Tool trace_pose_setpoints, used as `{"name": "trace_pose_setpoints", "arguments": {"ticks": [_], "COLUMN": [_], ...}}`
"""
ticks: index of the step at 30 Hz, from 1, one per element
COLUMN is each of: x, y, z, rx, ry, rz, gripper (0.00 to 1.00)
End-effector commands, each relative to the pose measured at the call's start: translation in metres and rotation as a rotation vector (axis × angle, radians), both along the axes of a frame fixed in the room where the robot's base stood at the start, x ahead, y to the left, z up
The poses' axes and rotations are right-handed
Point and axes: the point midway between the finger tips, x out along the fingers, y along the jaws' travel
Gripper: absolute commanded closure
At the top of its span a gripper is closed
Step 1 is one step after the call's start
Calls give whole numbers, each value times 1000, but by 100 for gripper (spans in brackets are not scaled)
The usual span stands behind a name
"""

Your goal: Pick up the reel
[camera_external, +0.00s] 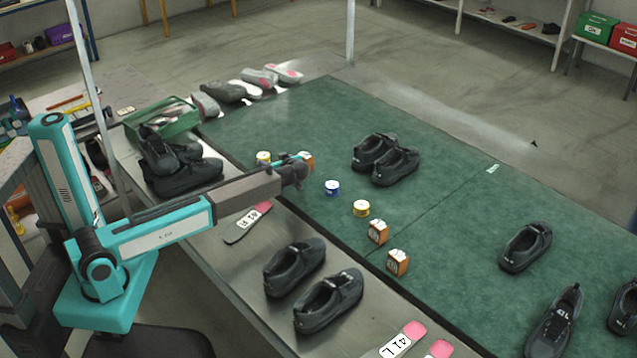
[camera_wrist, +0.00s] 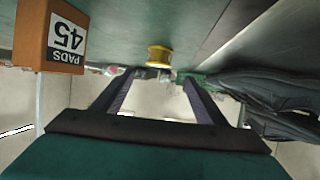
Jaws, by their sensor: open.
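Several small round reels stand on the green mat: a yellow reel (camera_external: 264,158) near the mat's left edge, a blue reel (camera_external: 332,187), and another yellow reel (camera_external: 361,208) further right. My gripper (camera_external: 284,160) is low over the mat, close to the left yellow reel. In the wrist view, which looks upside down, a yellow reel (camera_wrist: 158,55) shows beyond and between the fingertips. My gripper (camera_wrist: 154,78) is open there, with nothing between its fingers. The picture does not tell which reel is meant.
An orange box marked PADS 45 (camera_wrist: 66,40) stands close beside my gripper; it also shows in the external view (camera_external: 308,158). Two more orange boxes (camera_external: 378,232) (camera_external: 397,262) stand right of the reels. Dark shoes (camera_external: 386,158) and a green crate (camera_external: 165,125) are nearby.

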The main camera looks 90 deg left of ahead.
Motion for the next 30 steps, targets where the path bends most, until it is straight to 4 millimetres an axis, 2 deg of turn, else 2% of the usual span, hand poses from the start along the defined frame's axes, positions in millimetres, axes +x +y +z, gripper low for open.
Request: {"name": "trace_pose_setpoints", "arguments": {"ticks": [12, 30], "x": [-28, -34], "y": [42, 53], "z": [-21, -25], "rx": [-1, -1], "ry": [1, 1], "rz": [1, 1], "gripper": [34, 34]}}
